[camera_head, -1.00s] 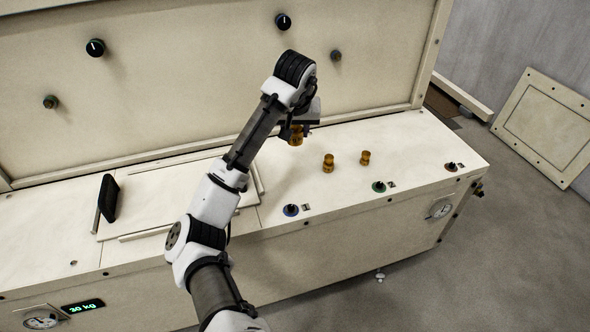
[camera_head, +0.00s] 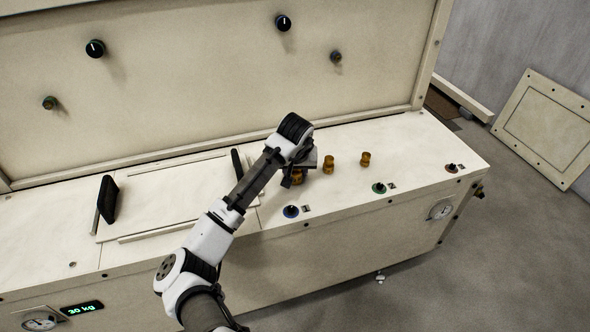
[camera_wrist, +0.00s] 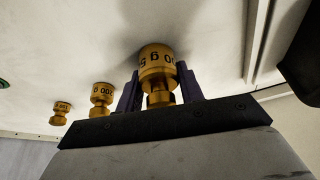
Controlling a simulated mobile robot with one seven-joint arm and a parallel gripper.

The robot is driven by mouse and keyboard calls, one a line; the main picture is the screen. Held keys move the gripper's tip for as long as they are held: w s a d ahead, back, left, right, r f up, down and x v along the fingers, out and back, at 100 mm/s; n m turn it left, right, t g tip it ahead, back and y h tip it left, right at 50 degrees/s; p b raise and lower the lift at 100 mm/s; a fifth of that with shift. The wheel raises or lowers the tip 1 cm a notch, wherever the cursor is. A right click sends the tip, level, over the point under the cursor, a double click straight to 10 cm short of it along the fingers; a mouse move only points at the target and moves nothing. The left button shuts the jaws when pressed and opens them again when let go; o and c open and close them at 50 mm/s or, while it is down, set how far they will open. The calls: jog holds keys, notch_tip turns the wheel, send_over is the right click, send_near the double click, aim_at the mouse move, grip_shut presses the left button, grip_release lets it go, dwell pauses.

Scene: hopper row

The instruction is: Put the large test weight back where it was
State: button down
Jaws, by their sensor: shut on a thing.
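The large test weight (camera_wrist: 158,62) is a brass-coloured knobbed cylinder with printed lettering that looks like 500 g. My gripper (camera_wrist: 158,86) is shut on it, one purple finger on each side. In the head view, the large test weight (camera_head: 298,178) shows partly under my gripper (camera_head: 296,170), low over the counter's right part, left of the other weights. I cannot tell whether its base touches the counter. The middle weight (camera_head: 328,164), marked 200 g in the wrist view (camera_wrist: 102,94), and the smallest weight (camera_head: 365,159) stand upright to the right.
A flat panel (camera_head: 165,195) with black handles lies left of my gripper. A tall back wall (camera_head: 200,70) with knobs rises behind. The counter (camera_head: 420,150) is bare right of the smallest weight.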

jog(key=c, duration=0.9)
grip_release()
jog(key=v, duration=1.2)
jog(key=shift+r, duration=0.15)
